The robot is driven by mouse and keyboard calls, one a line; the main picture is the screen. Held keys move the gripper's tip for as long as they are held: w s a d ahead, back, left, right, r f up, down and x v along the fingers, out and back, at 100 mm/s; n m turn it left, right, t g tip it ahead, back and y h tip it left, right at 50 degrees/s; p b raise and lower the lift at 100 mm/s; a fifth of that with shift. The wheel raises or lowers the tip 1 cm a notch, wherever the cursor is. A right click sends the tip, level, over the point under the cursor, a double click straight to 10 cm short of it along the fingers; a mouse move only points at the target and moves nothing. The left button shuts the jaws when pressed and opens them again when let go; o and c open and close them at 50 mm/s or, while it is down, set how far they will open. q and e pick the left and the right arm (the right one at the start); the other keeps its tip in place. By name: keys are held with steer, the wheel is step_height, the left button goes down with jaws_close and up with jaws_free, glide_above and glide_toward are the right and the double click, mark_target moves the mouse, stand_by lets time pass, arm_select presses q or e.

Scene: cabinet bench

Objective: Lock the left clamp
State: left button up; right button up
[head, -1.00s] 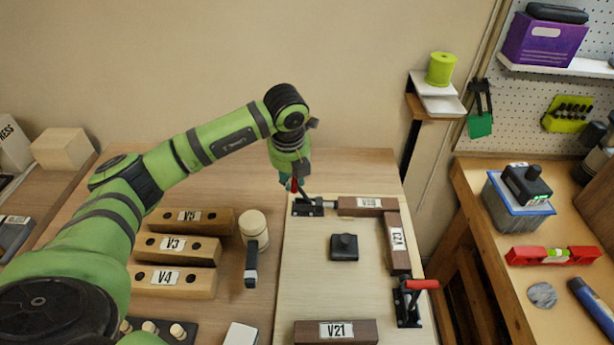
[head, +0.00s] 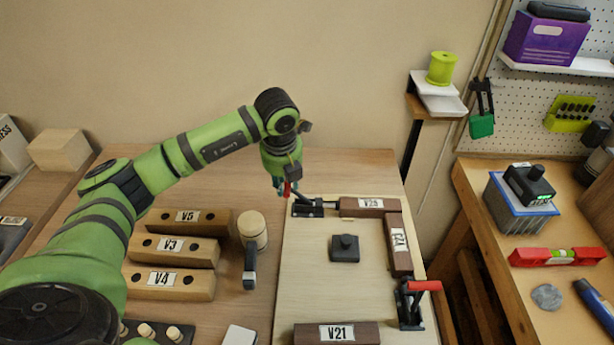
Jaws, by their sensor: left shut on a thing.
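The left clamp (head: 307,208) is a black toggle clamp at the back left corner of the pale board. Its red handle (head: 288,189) leans up and to the left, partly hidden by the fingers. My left gripper (head: 283,186) comes down from above and is shut on that red handle. A dark wooden block labelled in white (head: 362,207) lies just right of the clamp. A second clamp (head: 411,303) with a red handle stands at the board's right edge. My right gripper is out of view.
The pale board (head: 300,270) carries a small black knobbed block (head: 344,248), block V21 (head: 336,333) and a dark block (head: 398,245) on the right. Left of it are a mallet (head: 252,232) and wooden blocks V5 (head: 188,222), V3 and V4.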

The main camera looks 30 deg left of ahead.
arm_select(q)
steer(key=shift+o, duration=0.2)
steer(key=shift+s+a+f, duration=0.1)
steer(key=shift+s+f, duration=0.3)
steer(key=shift+f, duration=0.45)
steer(key=shift+o, duration=0.6)
steer(key=shift+s+a+f+b, duration=0.15)
steer(key=shift+a+f+b, duration=0.2)
steer(key=shift+f+b, duration=0.55)
steer(key=o, duration=0.6)
steer(key=shift+r, duration=0.25)
steer(key=shift+o, duration=0.4)
steer(key=shift+w+d+r, duration=0.1)
steer(key=shift+w, duration=0.1)
steer(key=shift+r, duration=0.1)
